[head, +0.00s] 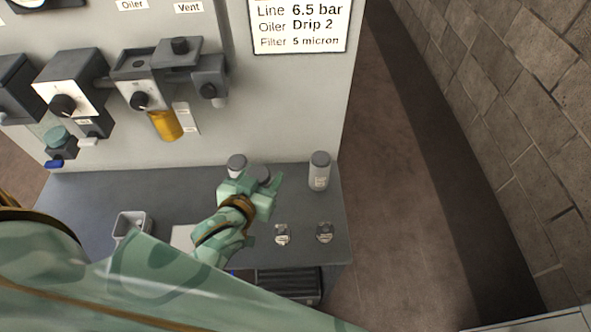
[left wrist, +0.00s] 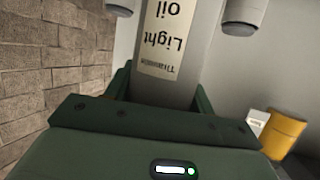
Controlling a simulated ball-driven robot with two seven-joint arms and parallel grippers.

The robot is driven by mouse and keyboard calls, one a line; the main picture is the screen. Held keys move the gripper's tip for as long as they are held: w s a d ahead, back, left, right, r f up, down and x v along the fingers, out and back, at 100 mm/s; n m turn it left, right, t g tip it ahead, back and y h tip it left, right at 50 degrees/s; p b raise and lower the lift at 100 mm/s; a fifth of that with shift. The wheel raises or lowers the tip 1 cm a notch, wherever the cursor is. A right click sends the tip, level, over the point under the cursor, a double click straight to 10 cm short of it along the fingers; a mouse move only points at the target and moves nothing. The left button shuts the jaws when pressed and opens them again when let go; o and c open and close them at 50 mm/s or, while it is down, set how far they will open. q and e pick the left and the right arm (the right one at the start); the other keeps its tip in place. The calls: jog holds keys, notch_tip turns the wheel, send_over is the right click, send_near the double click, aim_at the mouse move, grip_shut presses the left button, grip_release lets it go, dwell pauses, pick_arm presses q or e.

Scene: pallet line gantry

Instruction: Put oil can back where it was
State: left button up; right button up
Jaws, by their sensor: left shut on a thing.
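The oil can (left wrist: 183,40) is a grey can with a cream label reading "Light oil", which appears upside down in the left wrist view. My left gripper (head: 252,186) is shut on it, with a green finger on each side. In the head view only the can's grey top (head: 262,172) shows past the gripper, above the back part of the grey bench; the gripper hides the rest. I cannot tell whether its base touches the bench. My right gripper is not in view.
Similar grey cans stand left (head: 237,163) and right (head: 319,172) of the held one. Two small metal pieces (head: 282,234) (head: 325,232) lie in front. A small tray (head: 130,222) is at left. The panel behind carries regulators and an amber bowl (head: 165,125).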

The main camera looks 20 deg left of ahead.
pick_arm(q)
jog(key=w+f+b, duration=0.1)
jog(key=w+f, duration=0.3)
jog(key=w+a+f+b, duration=0.1)
jog(key=w+f+b, duration=0.1)
jog(key=w+f, duration=0.2)
jog(key=w+a+f+b, duration=0.1)
jog(key=w+f+b, duration=0.1)
jog(key=w+f, duration=0.3)
jog(key=shift+w, duration=0.4)
jog(key=shift+r, duration=0.1)
jog(key=o, duration=1.3)
jog(key=shift+c, duration=0.2)
jog(key=shift+s+r, duration=0.15)
jog(key=shift+s, duration=0.15)
jog(key=p+v, duration=0.2)
jog(key=v, duration=0.9)
jog(key=shift+s, duration=0.25)
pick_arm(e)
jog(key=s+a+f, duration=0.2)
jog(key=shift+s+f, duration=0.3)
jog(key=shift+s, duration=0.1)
